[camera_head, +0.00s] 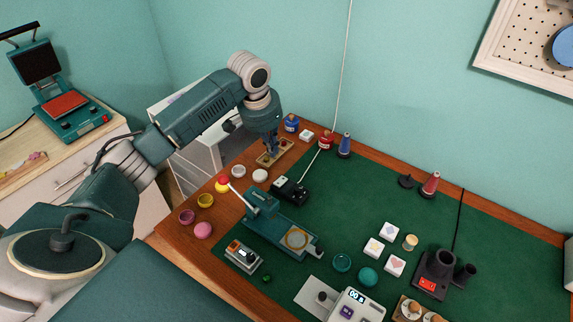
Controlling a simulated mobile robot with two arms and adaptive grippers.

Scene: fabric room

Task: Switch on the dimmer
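My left arm reaches in from the left. Its gripper (271,148) points down at the back left of the table, right over a small tan, brass-like plate (285,146) with round parts on it. The fingers are small and dark here, and I cannot tell whether they are open or touch the plate. Part of the plate is hidden behind them. This plate may be the dimmer. A black box (290,190) with a light cord, and a light plate with a dark knob (320,297), also lie on the table. My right gripper is not in view.
A green press (275,223) with a pale lever stands in front of the gripper. The green mat (385,200) has free room at centre right.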

